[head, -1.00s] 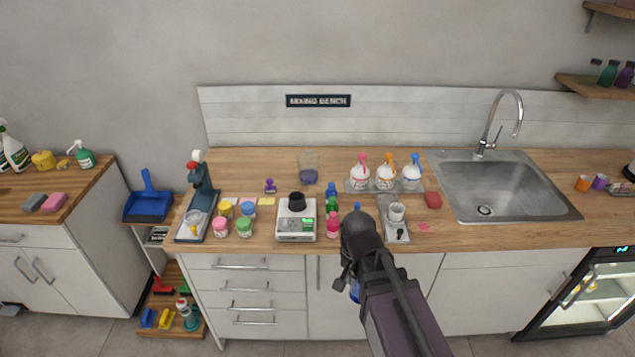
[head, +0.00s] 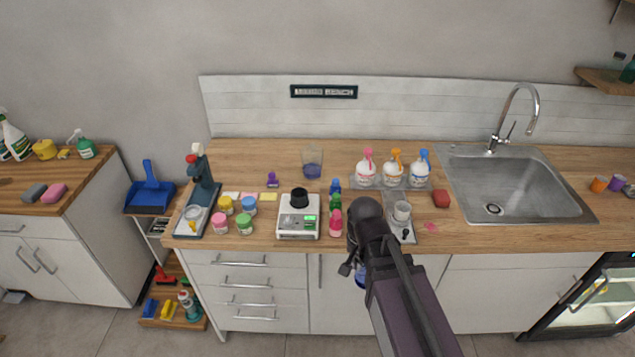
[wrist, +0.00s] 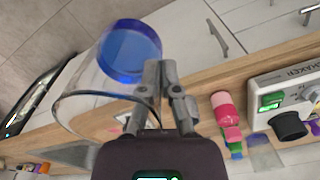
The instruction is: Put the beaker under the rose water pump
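A clear glass beaker (wrist: 80,106) with blue in its bottom hangs at my gripper (wrist: 166,84) in the wrist view. The fingers are close together at its wall and appear shut on it. In the head view my gripper (head: 366,212) is over the counter's front edge; only a blue part of the beaker (head: 360,279) shows below it, the rest hidden by my arm. Three white pump bottles stand at the back on a grey tray (head: 376,186): a pink-topped pump (head: 366,172), an orange-topped one (head: 393,173) and a blue-topped one (head: 419,172). Their labels are unreadable.
Another glass with purple-blue contents (head: 312,165) stands left of the pumps.

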